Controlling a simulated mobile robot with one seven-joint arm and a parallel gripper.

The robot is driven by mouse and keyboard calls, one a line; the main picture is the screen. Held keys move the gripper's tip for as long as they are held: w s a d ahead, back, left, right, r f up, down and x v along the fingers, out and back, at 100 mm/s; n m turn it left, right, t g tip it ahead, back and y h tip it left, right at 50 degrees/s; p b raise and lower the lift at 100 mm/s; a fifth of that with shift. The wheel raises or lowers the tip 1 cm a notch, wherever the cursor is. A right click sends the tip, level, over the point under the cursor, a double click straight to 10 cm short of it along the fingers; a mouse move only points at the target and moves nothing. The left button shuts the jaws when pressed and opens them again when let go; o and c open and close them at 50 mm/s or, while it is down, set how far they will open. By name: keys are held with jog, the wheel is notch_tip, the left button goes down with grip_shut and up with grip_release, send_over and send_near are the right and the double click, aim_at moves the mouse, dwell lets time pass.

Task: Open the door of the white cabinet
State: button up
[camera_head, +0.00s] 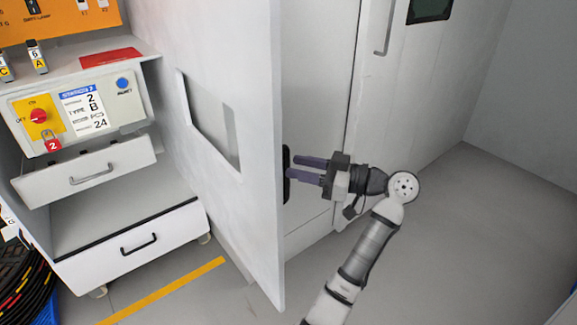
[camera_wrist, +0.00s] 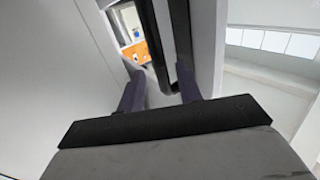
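The door (camera_head: 258,120) of the white cabinet (camera_head: 318,75) is a tall white panel with a cut-out window. In the head view it stands swung out, with a gap between it and the cabinet body. Its black handle (camera_head: 287,178) is on the edge near my gripper (camera_head: 295,169). My gripper's two dark fingers are apart and point left at the handle. In the wrist view, the black handle (camera_wrist: 150,25) extends between and beyond the fingers of my gripper (camera_wrist: 160,90). I cannot tell whether either finger touches it.
A white drawer unit (camera_head: 135,240) with a control box (camera_head: 75,110) stands left of the door. A metal-handled white door (camera_head: 410,85) is at the back right. Yellow tape (camera_head: 165,290) marks the floor. Grey floor (camera_head: 490,240) on the right is clear.

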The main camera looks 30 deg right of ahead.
jog(key=b+v, duration=0.1)
jog(key=v, duration=0.9)
